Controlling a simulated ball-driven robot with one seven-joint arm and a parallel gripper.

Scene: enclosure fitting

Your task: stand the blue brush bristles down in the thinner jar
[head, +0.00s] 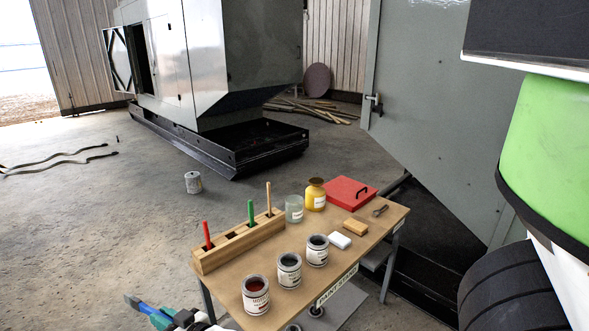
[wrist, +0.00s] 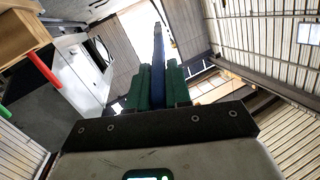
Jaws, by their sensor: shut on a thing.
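My gripper (head: 152,312) is at the lower left of the head view, off the table's left front corner. Its green fingers are shut on the blue brush (head: 137,303), which points out to the upper left, clear of the table. In the wrist view the blue brush (wrist: 158,48) runs up between the gripper's fingers (wrist: 159,80). I cannot tell which end has the bristles. The thinner jar appears to be the clear glass jar (head: 294,210) with a pale label, upright at the table's back edge, well to the right of my gripper. No brush shows in it.
A wooden rack (head: 238,246) with red, green and tan brushes lies between gripper and jar. Several open paint cans (head: 289,270) line the table's front. A yellow bottle (head: 316,198) stands close beside the jar. A red box (head: 350,193), sponge (head: 355,228) and white block (head: 340,241) are rightward.

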